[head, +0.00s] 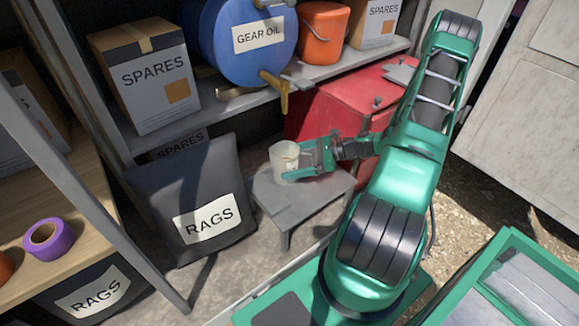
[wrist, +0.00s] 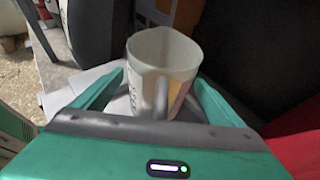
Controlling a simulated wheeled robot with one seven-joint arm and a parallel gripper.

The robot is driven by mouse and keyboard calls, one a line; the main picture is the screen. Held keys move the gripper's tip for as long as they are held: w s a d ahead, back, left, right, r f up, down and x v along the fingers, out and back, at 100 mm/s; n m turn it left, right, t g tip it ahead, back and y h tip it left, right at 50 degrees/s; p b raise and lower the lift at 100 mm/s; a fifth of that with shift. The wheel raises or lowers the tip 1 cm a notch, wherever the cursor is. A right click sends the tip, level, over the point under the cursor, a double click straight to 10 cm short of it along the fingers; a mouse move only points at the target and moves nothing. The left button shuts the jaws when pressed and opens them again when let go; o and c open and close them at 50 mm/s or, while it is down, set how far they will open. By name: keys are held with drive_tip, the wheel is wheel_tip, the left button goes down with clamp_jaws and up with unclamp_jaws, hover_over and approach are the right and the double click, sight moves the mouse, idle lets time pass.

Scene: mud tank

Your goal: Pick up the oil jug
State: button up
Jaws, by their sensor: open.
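The oil jug (head: 284,160) is a whitish, open-topped jug standing upright on a small grey stool (head: 270,196). My gripper (head: 307,160) reaches in from the right at the jug's level. In the wrist view the jug (wrist: 160,62) stands between the two green fingers of my gripper (wrist: 158,88), one on each side. The fingers are open, with a visible gap at the left; contact on the right is hard to tell. The jug's handle faces my gripper. The jug appears empty from above, though its bottom is hidden.
A blue gear oil drum (head: 240,40) with a yellow tap (head: 275,85) lies on the shelf (head: 215,108) above and behind the stool. A red cabinet (head: 335,105) stands close behind my gripper. A dark rags bag (head: 190,195) sits left of the stool. An orange bucket (head: 322,35) is on the shelf.

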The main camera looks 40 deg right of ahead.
drive_tip(key=shift+w+a+f, duration=0.2)
drive_tip(key=shift+w+a, duration=0.1)
drive_tip(key=shift+a, duration=0.05)
drive_tip(key=c, duration=1.6)
drive_tip(key=shift+r, duration=0.15)
